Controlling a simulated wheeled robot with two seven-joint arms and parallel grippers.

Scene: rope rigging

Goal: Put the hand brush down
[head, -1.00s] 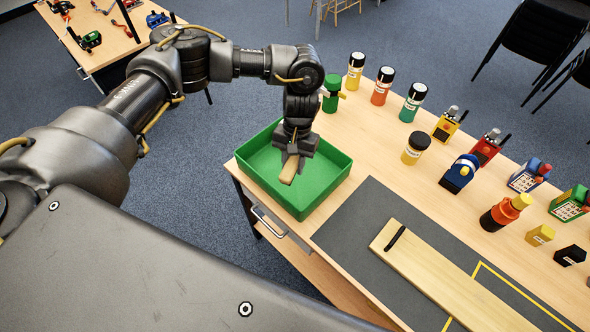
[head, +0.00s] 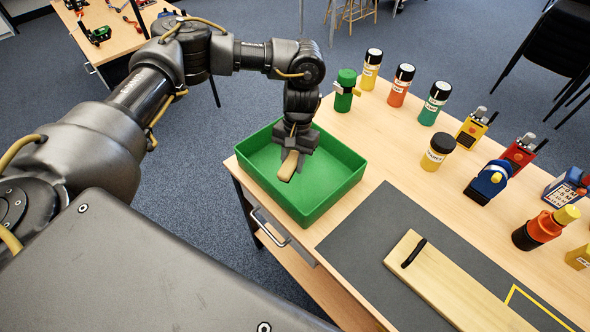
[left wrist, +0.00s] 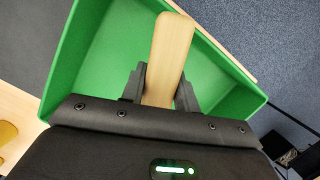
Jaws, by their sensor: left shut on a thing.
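The hand brush (head: 289,165) shows as a light wooden handle. My left gripper (head: 293,153) is shut on it over the green tray (head: 337,197). In the left wrist view the handle (left wrist: 171,55) stands between the two dark fingers (left wrist: 162,88) and points to the top of the picture. The green tray's wall (left wrist: 60,65) surrounds it there. Bristles are hidden, and I cannot tell whether the brush touches the tray floor. My right gripper is not in view.
The tray stands at the table's left corner. A green-capped thing (head: 346,90) and several bottles (head: 403,85) stand behind it. A grey mat (head: 370,250) with a wooden board (head: 450,285) lies to the right. Several tools stand farther right.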

